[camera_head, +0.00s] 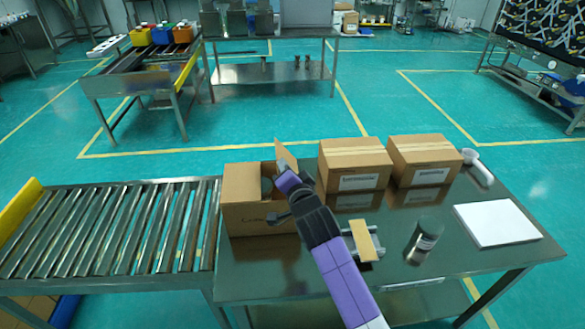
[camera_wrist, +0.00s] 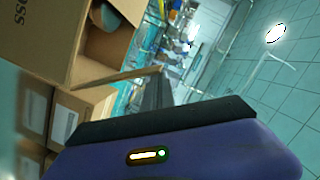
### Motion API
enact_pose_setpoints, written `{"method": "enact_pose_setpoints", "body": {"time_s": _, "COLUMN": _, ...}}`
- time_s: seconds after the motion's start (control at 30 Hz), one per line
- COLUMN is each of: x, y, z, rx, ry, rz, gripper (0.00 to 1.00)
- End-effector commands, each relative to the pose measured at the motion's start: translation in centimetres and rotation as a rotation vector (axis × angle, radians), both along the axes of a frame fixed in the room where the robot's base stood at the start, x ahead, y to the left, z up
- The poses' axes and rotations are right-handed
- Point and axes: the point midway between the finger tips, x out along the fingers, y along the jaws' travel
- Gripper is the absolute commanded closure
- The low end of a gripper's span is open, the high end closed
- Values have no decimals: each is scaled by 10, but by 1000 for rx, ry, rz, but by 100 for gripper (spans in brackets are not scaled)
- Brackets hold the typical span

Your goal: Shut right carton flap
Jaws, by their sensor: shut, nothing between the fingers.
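The brown carton (camera_head: 245,212) stands open at the left end of the steel table. Its right flap (camera_head: 285,154) sticks up and leans outward. In the wrist view the carton (camera_wrist: 45,38) is at upper left, and the flap (camera_wrist: 118,77) shows nearly edge-on. My gripper (camera_wrist: 154,78) is shut and empty, its dark fingers close to the flap's outer end; I cannot tell whether they touch. In the head view my purple hand is at the carton's right side and hides part of it. A dark rounded item (camera_wrist: 105,15) shows inside the carton.
Two closed cartons (camera_head: 345,175) (camera_head: 425,150) stand to the right behind my arm. A dark jar (camera_head: 425,238), a small stand with a tan plate (camera_head: 362,240), a white slab (camera_head: 497,223) and a white handheld device (camera_head: 478,168) are further right. A roller conveyor (camera_head: 110,228) adjoins at left.

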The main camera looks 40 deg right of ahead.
Motion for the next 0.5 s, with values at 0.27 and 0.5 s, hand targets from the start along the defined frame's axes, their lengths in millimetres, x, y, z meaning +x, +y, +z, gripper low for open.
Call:
{"method": "enact_pose_setpoints", "body": {"time_s": 0.27, "x": 14, "y": 22, "z": -22, "rx": -217, "ry": 146, "rz": 3, "gripper": 100}}
{"method": "enact_pose_setpoints", "body": {"time_s": 0.5, "x": 24, "y": 35, "z": -40, "rx": -399, "ry": 269, "rz": 1, "gripper": 100}}
